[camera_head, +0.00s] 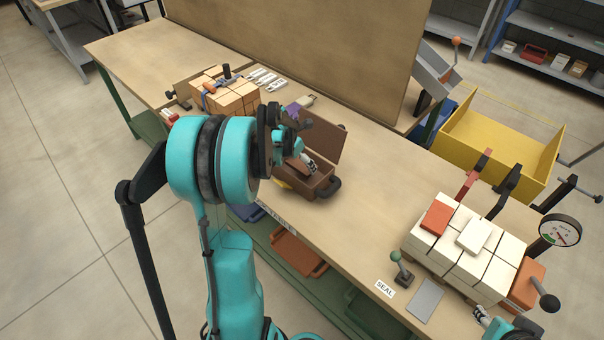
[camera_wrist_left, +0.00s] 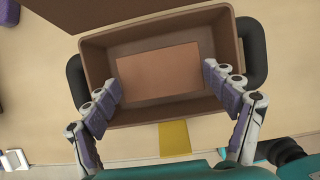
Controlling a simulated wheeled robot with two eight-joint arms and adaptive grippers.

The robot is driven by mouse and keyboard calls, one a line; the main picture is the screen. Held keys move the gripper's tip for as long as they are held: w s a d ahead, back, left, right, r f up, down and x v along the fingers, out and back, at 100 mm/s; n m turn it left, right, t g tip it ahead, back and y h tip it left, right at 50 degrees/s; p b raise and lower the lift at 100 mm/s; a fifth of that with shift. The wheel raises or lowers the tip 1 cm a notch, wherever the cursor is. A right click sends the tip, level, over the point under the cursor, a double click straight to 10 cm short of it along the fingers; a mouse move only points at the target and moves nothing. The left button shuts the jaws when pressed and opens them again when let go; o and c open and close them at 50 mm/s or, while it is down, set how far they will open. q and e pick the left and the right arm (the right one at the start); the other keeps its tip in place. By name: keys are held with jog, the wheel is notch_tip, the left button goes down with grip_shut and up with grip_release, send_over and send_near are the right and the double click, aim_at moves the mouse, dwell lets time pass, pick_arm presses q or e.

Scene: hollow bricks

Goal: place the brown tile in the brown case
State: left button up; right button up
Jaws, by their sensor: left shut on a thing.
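The brown case (camera_head: 328,187) stands on the bench with its lid up; it fills the middle of the left wrist view (camera_wrist_left: 140,42). The brown tile (camera_wrist_left: 158,72) shows as a flat lighter rectangle within the outline of the case. My left gripper (camera_wrist_left: 162,88) is over the case, its fingers at the two short sides of the tile, shut on it. How far the tile is above the case floor I cannot tell. In the head view the left gripper (camera_head: 306,162) hides much of the case's inside. My right gripper (camera_head: 481,314) shows only partly at the bottom right.
A stack of tan bricks (camera_head: 232,98) in a clamp stands behind my left arm. White bricks (camera_head: 455,258) with a red brick (camera_head: 437,217) sit at the right. A yellow bin (camera_head: 500,137) is beyond the bench. The bench between case and white bricks is mostly clear.

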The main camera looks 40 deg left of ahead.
aim_at(300, 178)
pick_arm(q)
jog(key=shift+w+f, duration=0.1)
jog(key=shift+f, duration=0.8)
jog(key=shift+f+b, duration=0.75)
jog(key=shift+f, duration=0.9)
jog(key=shift+f, duration=0.15)
jog(key=o, duration=1.1)
jog(key=shift+o, duration=0.2)
